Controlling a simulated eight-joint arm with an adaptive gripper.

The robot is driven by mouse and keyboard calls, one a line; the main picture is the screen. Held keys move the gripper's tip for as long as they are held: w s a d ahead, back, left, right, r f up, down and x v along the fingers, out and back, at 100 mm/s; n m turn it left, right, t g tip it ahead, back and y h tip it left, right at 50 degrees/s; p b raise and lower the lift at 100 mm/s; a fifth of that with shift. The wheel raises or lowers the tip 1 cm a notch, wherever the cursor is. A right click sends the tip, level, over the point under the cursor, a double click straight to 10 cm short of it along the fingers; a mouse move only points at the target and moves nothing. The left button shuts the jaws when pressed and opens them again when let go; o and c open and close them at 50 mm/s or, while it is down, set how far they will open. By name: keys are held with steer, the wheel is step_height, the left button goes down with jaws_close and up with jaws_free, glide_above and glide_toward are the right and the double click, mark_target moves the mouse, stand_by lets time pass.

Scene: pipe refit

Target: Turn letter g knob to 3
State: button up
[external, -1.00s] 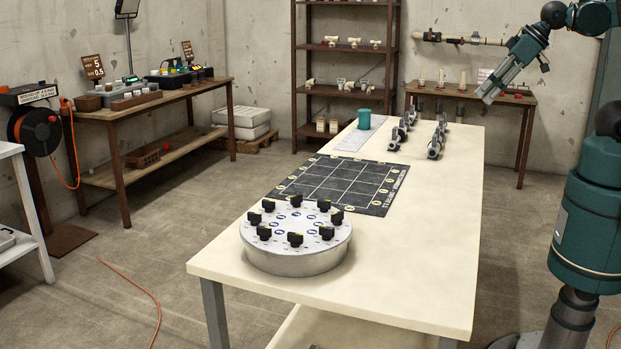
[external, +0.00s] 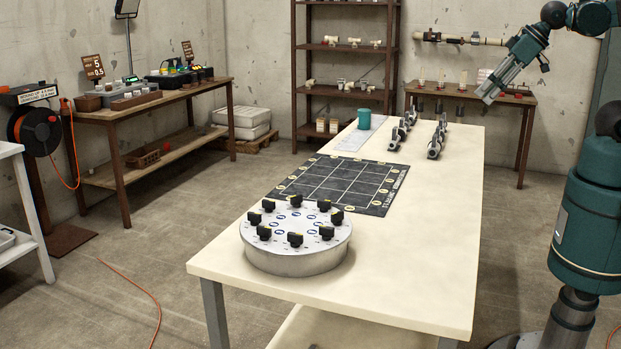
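A round silver knob panel (external: 296,258) stands on the near end of the long cream table. Several black knobs sit in a ring on its top, such as the front knob (external: 295,239) and the right knob (external: 336,217). The letters and numbers by the knobs are too small to read, so I cannot tell which is letter g or where it points. My gripper (external: 487,97) hangs high at the upper right, far from the panel and touching nothing. Its fingers are small and seen from the side, so their opening is unclear.
A dark gridded mat (external: 340,184) lies behind the panel on the table (external: 420,240). Farther back are a teal cup (external: 364,118) and metal fittings (external: 436,140). The table's right side is clear.

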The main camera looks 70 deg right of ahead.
steer(key=w+a+r+n+g+p, duration=0.2)
steer(key=w+a+n, duration=0.3)
steer(key=w+a, duration=0.55)
steer(key=w+a+r+n+g+p, duration=0.2)
steer(key=w+a+n, duration=0.35)
steer(key=w, duration=0.85)
steer(key=w+a+f+n+g+p, duration=0.1)
steer(key=w+a+f, duration=0.3)
steer(key=a, duration=0.5)
steer(key=w+a+f+n+g+p, duration=0.1)
steer(key=w+a+f+n, duration=0.3)
steer(key=a+f, duration=0.4)
steer(key=w+a+f+n+g+p, duration=0.1)
steer(key=w+a+f, duration=0.4)
steer(key=a, duration=0.5)
steer(key=shift+a+f+n, duration=0.4)
steer(key=shift+f+n, duration=0.2)
steer(key=shift+n, duration=0.05)
steer(key=shift+a+f, duration=0.25)
steer(key=shift+f, duration=0.05)
